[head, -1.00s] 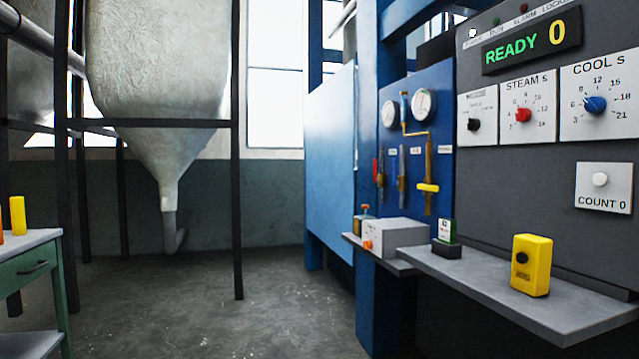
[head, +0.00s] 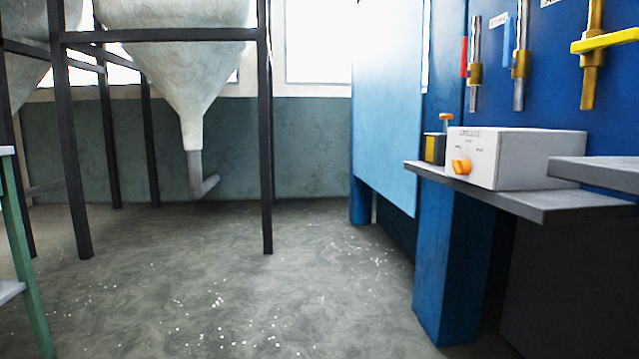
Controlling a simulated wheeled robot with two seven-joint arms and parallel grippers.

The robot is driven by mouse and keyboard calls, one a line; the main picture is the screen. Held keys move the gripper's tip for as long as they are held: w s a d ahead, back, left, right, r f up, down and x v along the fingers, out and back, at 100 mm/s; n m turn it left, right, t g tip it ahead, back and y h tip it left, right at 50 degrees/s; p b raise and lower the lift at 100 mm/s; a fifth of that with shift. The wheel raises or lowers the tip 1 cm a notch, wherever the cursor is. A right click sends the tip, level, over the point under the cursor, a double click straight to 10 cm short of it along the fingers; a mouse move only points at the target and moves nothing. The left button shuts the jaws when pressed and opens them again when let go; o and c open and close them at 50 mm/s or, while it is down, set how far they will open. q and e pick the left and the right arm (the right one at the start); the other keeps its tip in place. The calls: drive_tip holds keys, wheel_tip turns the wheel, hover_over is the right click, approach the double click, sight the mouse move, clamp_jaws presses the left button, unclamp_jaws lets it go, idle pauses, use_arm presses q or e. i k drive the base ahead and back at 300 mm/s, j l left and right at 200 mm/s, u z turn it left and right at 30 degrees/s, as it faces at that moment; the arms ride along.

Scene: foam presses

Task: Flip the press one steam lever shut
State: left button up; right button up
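The blue valve panel (head: 550,85) stands at the upper right in the head view. A red lever (head: 464,57) hangs upright alongside the leftmost pipe and its brass valve (head: 475,73); a small label (head: 498,20) to its right is hard to read, perhaps "STEAM". A second brass valve (head: 520,64) has a blue upright handle beside it. A yellow lever (head: 604,41) lies across the rightmost brass valve (head: 589,75). The picture's top edge cuts off the upper pipes. Neither of my grippers shows.
A grey shelf (head: 475,192) juts out below the panel, bearing a white box (head: 515,158) with an orange knob. Another grey ledge (head: 600,172) is at the right edge. A blue post (head: 450,270) supports the frame. Open floor (head: 290,300) lies ahead; a dark-legged hopper stands left.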

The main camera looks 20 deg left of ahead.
sight(465, 73)
drive_tip(key=i+j, duration=0.2)
drive_tip(key=i, duration=0.2)
drive_tip(key=i+j+z, duration=0.1)
drive_tip(key=i+j, duration=0.15)
drive_tip(key=i, duration=0.15)
drive_tip(key=i+j, duration=0.25)
drive_tip(key=i, duration=0.15)
